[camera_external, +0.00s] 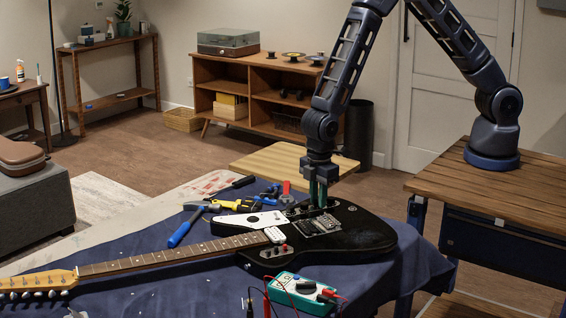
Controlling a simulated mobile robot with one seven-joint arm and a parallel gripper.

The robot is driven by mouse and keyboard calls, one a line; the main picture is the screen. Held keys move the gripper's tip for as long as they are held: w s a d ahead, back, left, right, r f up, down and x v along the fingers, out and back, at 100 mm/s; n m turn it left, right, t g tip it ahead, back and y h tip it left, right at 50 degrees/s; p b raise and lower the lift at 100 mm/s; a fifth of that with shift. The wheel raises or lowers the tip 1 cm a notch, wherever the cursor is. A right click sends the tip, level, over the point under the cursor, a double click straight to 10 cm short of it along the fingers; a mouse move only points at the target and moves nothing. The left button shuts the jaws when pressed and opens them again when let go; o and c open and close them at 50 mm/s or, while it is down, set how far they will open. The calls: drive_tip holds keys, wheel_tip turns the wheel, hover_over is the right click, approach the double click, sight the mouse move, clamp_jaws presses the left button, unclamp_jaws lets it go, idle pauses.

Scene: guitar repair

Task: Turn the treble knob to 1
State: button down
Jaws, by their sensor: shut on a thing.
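A black electric guitar (360,235) with a white pickguard (240,221) lies face up on a blue cloth (160,290). My gripper (318,204) points straight down at the far side of the guitar body, beside the metal bridge (322,225). It is shut on a control knob there, which the fingers mostly hide. The knob's marking and pointer are too small to read, so its setting cannot be told.
A teal multimeter (303,294) with leads lies in front of the guitar. A wooden stool top (275,163) stands behind the table.

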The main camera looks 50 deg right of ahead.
drive_tip(key=c, duration=1.3)
unclamp_jaws()
drive_tip(key=shift+o, duration=0.2)
wheel_tip(320, 180, up, 11)
drive_tip(key=shift+f, duration=0.1)
